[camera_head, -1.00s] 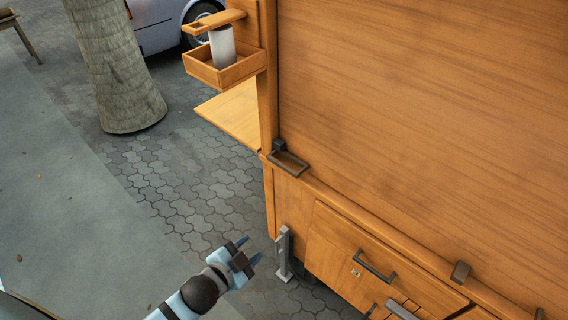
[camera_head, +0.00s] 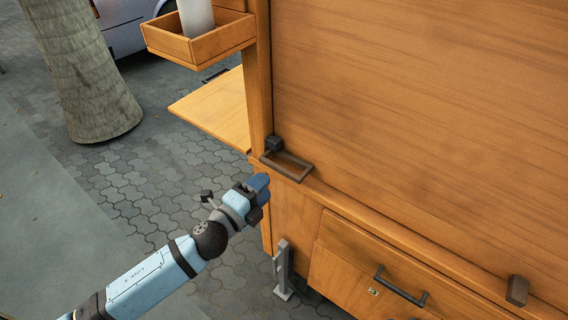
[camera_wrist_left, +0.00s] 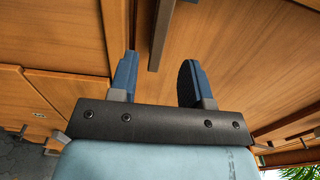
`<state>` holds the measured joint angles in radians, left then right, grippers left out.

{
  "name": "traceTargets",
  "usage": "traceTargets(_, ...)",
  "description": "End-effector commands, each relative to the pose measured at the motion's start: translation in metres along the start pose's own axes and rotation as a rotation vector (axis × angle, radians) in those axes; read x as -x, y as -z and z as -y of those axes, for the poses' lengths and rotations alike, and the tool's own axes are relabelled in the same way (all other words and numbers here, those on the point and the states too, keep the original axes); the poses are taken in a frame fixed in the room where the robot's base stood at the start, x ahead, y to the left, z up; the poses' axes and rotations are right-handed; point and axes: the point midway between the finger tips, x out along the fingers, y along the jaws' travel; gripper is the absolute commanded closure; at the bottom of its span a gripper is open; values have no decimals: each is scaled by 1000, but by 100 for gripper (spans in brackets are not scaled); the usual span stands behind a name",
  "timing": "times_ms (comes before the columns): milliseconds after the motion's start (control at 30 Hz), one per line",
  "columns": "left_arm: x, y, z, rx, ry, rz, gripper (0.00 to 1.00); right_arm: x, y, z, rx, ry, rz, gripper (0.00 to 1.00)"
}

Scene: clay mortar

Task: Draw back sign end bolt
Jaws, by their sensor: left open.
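A dark metal bolt with a rectangular loop handle (camera_head: 289,167) sits at the lower left corner of the large wooden panel (camera_head: 420,110). My left gripper (camera_head: 260,190) is just left of and below the loop, in front of the cabinet's corner post. In the left wrist view, the gripper's two blue fingers (camera_wrist_left: 158,80) stand apart with nothing between their tips. A dark bar (camera_wrist_left: 161,35), which looks like part of the bolt, lies ahead of the gap between the fingers. I cannot tell from these views how near it is. My right gripper is not in view.
A wooden side shelf (camera_head: 215,108) and a box holding a white cylinder (camera_head: 200,40) jut out left of the post. Below are a grey upright metal post (camera_head: 284,270) and a drawer with a dark handle (camera_head: 400,287). Open paving lies to the left.

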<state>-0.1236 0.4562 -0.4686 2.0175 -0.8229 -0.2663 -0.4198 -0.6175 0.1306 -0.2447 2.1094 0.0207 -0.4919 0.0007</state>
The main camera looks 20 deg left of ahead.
Motion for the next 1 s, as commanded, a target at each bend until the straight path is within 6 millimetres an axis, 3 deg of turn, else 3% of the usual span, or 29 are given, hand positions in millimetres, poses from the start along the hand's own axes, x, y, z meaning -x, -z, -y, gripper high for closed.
traceTargets(200, -46, 0, 1, 0, 1, 1, 56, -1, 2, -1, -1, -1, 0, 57)
traceTargets(400, -77, 0, 0, 0, 0, 1, 56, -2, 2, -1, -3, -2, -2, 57)
traceTargets(600, -91, 0, 0, 2, -1, 1, 56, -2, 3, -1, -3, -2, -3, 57)
traceTargets(867, -92, 0, 0, 2, -1, 1, 56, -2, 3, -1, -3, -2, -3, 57)
traceTargets(900, -92, 0, 0, 2, -1, 1, 58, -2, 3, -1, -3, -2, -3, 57)
traceTargets(1000, -92, 0, 0, 2, -1, 1, 81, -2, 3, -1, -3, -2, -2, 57)
